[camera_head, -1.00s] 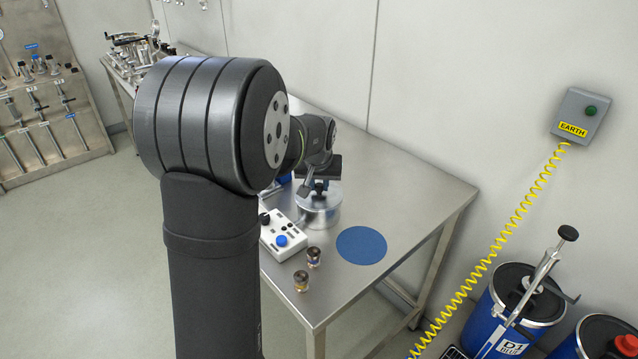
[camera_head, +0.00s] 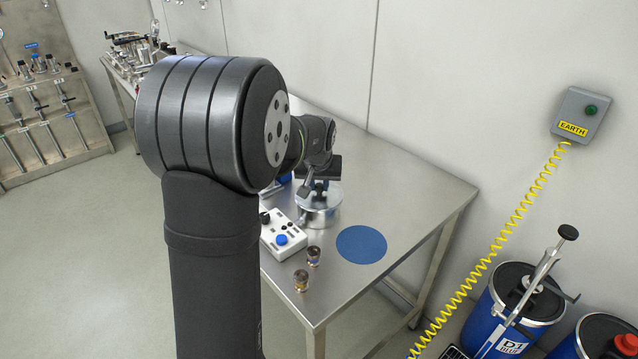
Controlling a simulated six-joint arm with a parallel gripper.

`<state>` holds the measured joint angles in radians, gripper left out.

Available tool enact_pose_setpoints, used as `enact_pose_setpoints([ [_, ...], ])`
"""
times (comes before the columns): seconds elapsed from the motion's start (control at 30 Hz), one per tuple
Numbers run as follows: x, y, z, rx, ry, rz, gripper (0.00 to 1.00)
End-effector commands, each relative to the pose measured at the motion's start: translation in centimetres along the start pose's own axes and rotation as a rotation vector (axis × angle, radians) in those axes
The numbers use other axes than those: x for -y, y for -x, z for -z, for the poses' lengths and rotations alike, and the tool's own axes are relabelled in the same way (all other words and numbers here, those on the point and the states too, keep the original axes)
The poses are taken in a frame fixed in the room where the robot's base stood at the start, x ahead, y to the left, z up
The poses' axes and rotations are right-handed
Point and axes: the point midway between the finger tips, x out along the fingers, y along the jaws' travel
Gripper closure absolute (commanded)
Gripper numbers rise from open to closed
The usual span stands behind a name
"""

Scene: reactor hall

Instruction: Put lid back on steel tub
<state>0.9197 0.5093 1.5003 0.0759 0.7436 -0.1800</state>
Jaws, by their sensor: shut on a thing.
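The steel tub (camera_head: 319,218) stands on the steel table, behind the blue round mat and beside the white control box. The round steel lid (camera_head: 325,199) is at the tub's top, level or nearly so. My gripper (camera_head: 314,190) is over the lid, shut on its knob, which the fingers mostly hide. I cannot tell from this view whether the lid rests fully on the rim. My arm hides part of the table to the left of the tub.
A white box with a blue button (camera_head: 282,240) and two small brown-and-metal pieces (camera_head: 314,256) (camera_head: 301,280) stand in front of the tub. The blue mat (camera_head: 361,245) is bare. The table's right side (camera_head: 420,190) is clear. A yellow coiled cable (camera_head: 505,230) hangs beyond the table.

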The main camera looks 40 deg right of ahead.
Motion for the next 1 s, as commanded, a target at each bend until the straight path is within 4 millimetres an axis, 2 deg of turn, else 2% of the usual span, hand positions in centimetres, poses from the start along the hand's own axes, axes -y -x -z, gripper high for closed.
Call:
enact_pose_setpoints([
  [0.43, 0.0, -0.02, 0.01, -0.001, 0.0, 0.0, 1.0],
  [0.47, 0.0, -0.02, 0.01, -0.001, 0.0, 0.0, 0.78],
  [0.57, 0.0, -0.02, 0.01, -0.001, 0.0, 0.0, 0.58],
  [0.6, 0.0, -0.03, 0.0, 0.0, 0.0, 0.0, 0.54],
  [0.8, 0.0, -0.05, -0.02, 0.0, 0.0, 0.0, 0.52],
  [0.9, 0.0, -0.05, -0.02, 0.0, 0.0, 0.0, 0.32],
  [1.0, 0.0, -0.05, -0.02, 0.0, 0.0, 0.0, 0.32],
])
